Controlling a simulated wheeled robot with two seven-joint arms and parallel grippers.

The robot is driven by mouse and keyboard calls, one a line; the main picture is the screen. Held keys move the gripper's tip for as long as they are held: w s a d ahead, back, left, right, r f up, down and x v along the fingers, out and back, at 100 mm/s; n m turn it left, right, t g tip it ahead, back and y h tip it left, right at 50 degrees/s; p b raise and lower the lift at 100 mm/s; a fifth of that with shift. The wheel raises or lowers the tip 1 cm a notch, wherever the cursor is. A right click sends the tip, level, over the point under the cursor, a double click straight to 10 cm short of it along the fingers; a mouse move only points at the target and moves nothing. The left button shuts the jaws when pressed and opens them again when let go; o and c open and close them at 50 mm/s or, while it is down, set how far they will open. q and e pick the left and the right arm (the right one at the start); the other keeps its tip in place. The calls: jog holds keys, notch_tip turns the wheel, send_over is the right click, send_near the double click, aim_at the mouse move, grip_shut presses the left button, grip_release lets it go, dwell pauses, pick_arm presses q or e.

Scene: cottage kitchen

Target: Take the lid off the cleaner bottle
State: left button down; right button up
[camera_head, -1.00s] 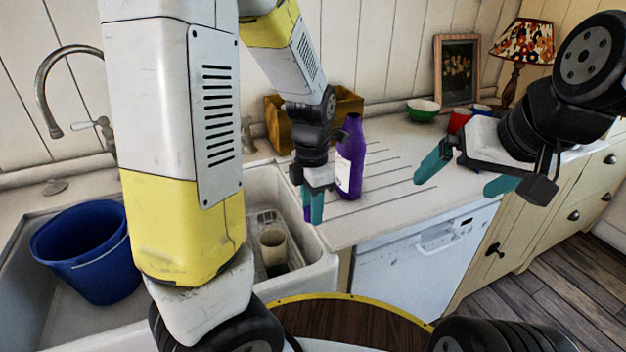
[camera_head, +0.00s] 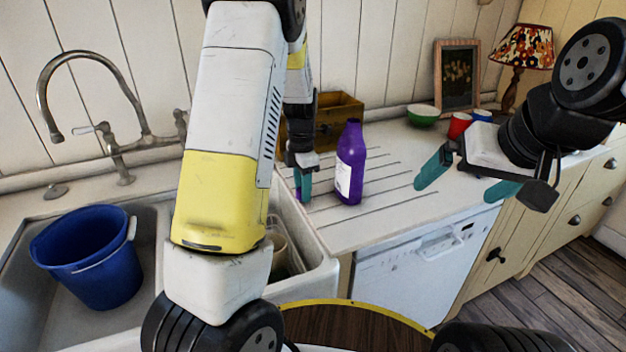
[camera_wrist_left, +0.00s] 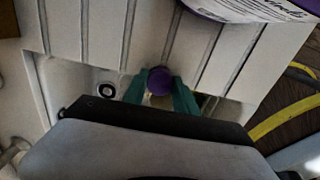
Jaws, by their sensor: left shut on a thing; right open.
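The purple cleaner bottle (camera_head: 350,175) with a white label stands upright on the grooved worktop in the head view. Part of it also shows at the top right of the left wrist view (camera_wrist_left: 245,8). My left gripper (camera_head: 303,190) is left of the bottle, near the sink's right edge, shut on a small round purple lid (camera_wrist_left: 159,81). The lid is apart from the bottle; only a sliver of it shows in the head view. My right gripper (camera_head: 462,188) is open and empty, right of the bottle above the worktop's front edge.
The sink (camera_head: 325,272) with a blue bucket (camera_head: 92,262) lies left. A wooden box (camera_head: 340,112) stands behind the bottle. A green bowl (camera_head: 422,115), red cup (camera_head: 459,125), picture frame and lamp stand at the back right. The grooved worktop right of the bottle is clear.

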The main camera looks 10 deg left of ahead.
pick_arm(q)
jog(key=shift+f, duration=0.5)
jog(key=shift+f, duration=0.15)
jog(key=c, duration=1)
grip_release()
jog(key=shift+o, duration=0.2)
notch_tip(320, 180, up, 12)
jog(key=s+d+r+m+t+h, duration=0.1)
jog(key=s+r+m+t, duration=0.2)
jog(key=s+m, duration=0.9)
jog(key=s+d+r+m+t+h, duration=0.1)
jog(key=s+r+m+t, duration=0.2)
jog(key=s+r+m, duration=0.5)
jog(key=s+m, duration=0.4)
jog(key=m, duration=0.1)
jog(key=shift+s+r+m, duration=0.15)
jog(key=shift+m, duration=0.25)
